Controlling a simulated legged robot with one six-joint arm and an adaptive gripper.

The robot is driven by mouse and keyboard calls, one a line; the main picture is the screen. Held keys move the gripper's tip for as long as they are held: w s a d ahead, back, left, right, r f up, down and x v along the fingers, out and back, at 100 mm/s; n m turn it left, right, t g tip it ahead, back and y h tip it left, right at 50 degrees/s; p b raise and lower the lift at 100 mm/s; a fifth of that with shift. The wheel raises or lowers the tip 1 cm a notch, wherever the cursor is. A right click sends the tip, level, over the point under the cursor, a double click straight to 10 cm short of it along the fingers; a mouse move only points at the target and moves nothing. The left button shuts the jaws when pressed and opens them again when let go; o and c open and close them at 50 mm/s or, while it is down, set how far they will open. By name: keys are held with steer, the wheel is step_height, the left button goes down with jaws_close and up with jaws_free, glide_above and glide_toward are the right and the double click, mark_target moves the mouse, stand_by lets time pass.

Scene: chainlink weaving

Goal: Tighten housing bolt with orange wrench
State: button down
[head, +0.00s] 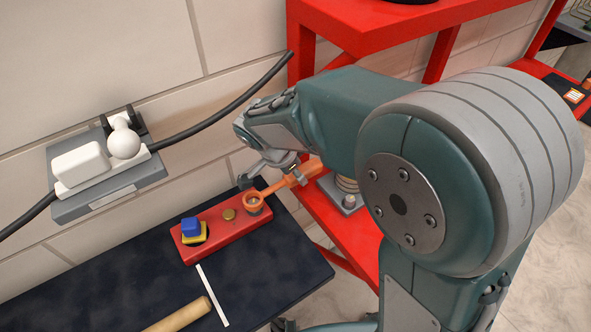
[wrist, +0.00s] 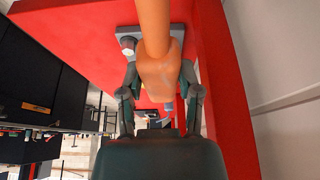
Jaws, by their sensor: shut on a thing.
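The orange wrench (head: 275,189) has its ring end at the right end of a red block (head: 215,245) on the dark table. The ring appears to be around a greyish bolt (head: 254,203); I cannot tell how fully it is seated. My gripper (head: 292,172) is shut on the wrench handle, to the right of and above the ring. In the wrist view the orange handle (wrist: 155,70) runs up between the two fingers of my gripper (wrist: 160,95). The ring end does not show there.
The red block also carries a brass bolt (head: 229,214), a blue piece (head: 190,226) and a yellow piece (head: 202,239). A wooden rod (head: 180,315) and a white strip (head: 213,296) lie in front. A red shelf (head: 335,215) stands close right. A white wall fixture with cable (head: 80,165) is left.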

steer(key=shift+f, duration=0.95)
steer(key=c, duration=0.9)
jaws_free()
jaws_close()
